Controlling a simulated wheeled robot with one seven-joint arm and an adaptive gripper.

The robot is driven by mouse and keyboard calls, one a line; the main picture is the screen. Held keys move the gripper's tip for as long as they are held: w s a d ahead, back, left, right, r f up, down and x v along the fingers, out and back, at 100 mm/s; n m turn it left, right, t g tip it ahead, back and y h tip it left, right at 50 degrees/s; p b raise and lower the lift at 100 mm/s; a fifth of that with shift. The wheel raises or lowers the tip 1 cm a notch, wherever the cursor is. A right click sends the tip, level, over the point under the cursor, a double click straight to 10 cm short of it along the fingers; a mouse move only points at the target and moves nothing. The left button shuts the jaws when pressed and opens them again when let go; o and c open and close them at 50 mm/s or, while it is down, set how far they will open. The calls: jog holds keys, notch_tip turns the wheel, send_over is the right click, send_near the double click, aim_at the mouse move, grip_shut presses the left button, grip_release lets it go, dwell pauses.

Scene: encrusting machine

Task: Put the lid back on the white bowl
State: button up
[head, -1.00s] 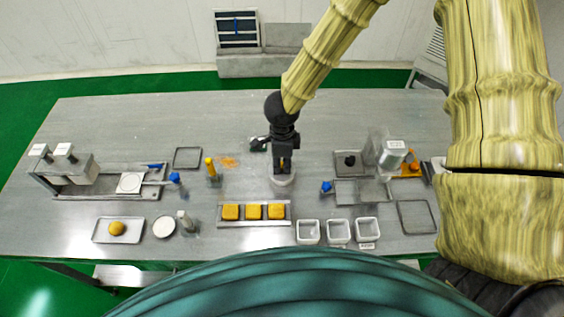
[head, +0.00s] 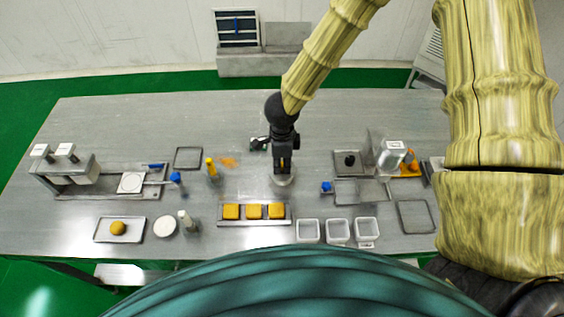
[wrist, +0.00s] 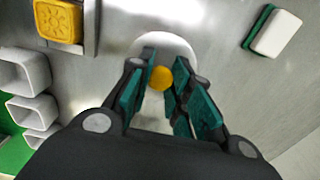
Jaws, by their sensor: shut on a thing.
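My gripper (head: 283,166) points down over the middle of the table, behind the tray of yellow cakes. In the wrist view its fingers (wrist: 160,82) are closed around a small round orange-yellow knob (wrist: 161,77), which I take to be the lid's. A white round piece (wrist: 178,43) shows just beyond and under the fingers. It also shows below the gripper in the head view (head: 283,181). The fingers hide much of it, so I cannot tell lid from bowl there, or whether the lid touches the bowl.
A steel tray with yellow cakes (head: 231,211) lies in front. Square white containers (head: 308,231) stand at front right, and a white round dish (head: 165,226) at front left. A green-and-white block (wrist: 272,31) lies nearby. Machines stand at both sides; the table's back is clear.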

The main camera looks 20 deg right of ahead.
jog(key=o, duration=1)
jog(key=shift+c, duration=0.2)
jog(key=shift+o, duration=0.5)
jog(key=o, duration=0.4)
jog(key=shift+r, duration=0.1)
jog(key=shift+r+p, duration=3.45)
jog(key=shift+p, duration=0.45)
jog(key=shift+c, duration=0.4)
